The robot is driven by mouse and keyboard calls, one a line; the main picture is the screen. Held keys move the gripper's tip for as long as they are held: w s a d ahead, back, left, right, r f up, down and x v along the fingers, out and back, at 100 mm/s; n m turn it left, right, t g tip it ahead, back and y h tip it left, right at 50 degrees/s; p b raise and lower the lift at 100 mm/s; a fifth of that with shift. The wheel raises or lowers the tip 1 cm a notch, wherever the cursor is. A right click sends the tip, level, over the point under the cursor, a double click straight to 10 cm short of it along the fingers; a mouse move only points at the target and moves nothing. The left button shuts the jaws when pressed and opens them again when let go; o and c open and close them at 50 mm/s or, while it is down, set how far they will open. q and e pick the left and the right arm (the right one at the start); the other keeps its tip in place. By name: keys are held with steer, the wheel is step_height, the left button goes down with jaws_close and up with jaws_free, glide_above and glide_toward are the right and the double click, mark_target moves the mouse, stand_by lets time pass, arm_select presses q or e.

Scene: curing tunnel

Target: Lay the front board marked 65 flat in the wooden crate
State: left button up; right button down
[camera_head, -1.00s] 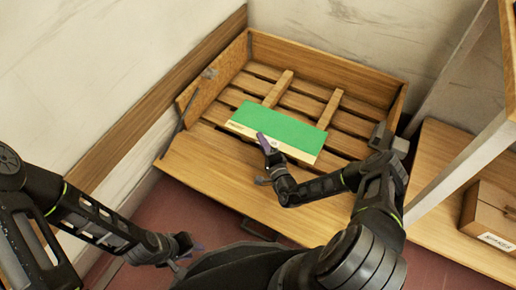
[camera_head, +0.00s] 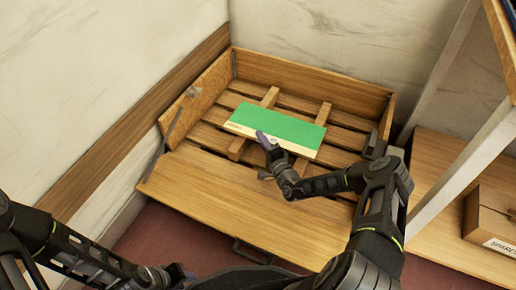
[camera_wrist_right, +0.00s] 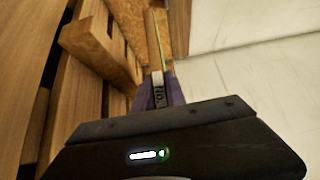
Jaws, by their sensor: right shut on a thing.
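The board (camera_head: 281,124) is green with a cream strip along its near edge. It appears over the slatted floor of the wooden crate (camera_head: 310,80). My right gripper (camera_head: 267,141) is shut on the board's near edge. In the right wrist view the board (camera_wrist_right: 155,45) shows nearly edge-on between the fingers (camera_wrist_right: 158,88), with a small dark marking by them. I cannot read a 65 or tell whether the board touches the slats. My left gripper (camera_head: 180,275) is low in front of the crate, its fingers too small and cut off to judge.
The crate's wide front panel (camera_head: 215,195) slopes down toward me. Its left side wall (camera_head: 197,98) stands by the room wall. A white post (camera_head: 465,165) and a wooden shelf with a labelled cardboard box (camera_head: 490,220) are at the right. Red floor shows in front.

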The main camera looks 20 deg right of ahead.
steer(key=shift+w+d+f+b, duration=0.15)
steer(key=shift+w+d+b, duration=0.75)
steer(key=shift+d+b, duration=0.15)
steer(key=shift+f, duration=0.15)
steer(key=shift+f+b, duration=1.3)
steer(key=shift+f, duration=1.35)
steer(key=shift+f, duration=0.2)
steer(key=c, duration=1.3)
jaws_free()
steer(key=shift+c, duration=0.2)
steer(key=shift+o, duration=0.3)
steer(key=shift+f, duration=0.15)
